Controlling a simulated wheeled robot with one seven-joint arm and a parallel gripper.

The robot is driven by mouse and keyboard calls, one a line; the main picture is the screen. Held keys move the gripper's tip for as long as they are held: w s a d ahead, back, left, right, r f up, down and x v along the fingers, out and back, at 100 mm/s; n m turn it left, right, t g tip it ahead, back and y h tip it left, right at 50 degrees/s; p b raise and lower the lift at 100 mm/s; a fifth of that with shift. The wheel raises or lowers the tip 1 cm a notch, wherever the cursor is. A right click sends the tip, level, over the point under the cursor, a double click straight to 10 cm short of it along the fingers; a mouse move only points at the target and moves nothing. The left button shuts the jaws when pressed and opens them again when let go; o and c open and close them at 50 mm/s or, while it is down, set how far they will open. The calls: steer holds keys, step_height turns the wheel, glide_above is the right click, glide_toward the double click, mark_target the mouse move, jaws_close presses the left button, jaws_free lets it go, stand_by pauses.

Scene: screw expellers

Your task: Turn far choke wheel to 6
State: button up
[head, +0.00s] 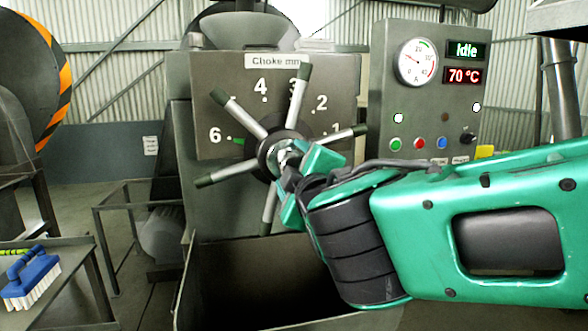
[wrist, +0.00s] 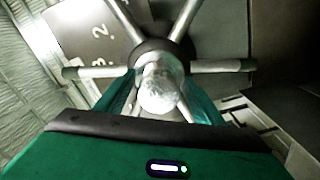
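The choke wheel (head: 243,177) has several silver spokes with dark tips and stands on a grey panel labelled "Choke mm" (head: 276,61), with numbers from 1 to 6. A small green pointer (head: 238,141) on the left of the dial points at the 6. My gripper (head: 297,172) is at the wheel's centre, its green fingers spread on either side of the hub. In the wrist view the round silver hub end (wrist: 161,88) lies between the fingers, and spokes show around it. The fingers look open; their contact with the hub is hidden.
A control box (head: 425,95) with a gauge, "Idle" and "70 °C" displays and buttons stands at the right behind my arm. A blue brush (head: 30,275) lies on a metal table at the lower left. An open metal bin (head: 262,262) is below the wheel.

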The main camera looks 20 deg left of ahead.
steer(key=shift+s, duration=0.1)
steer(key=v, duration=1)
steer(key=shift+s+d, duration=0.15)
steer(key=shift+d, duration=0.15)
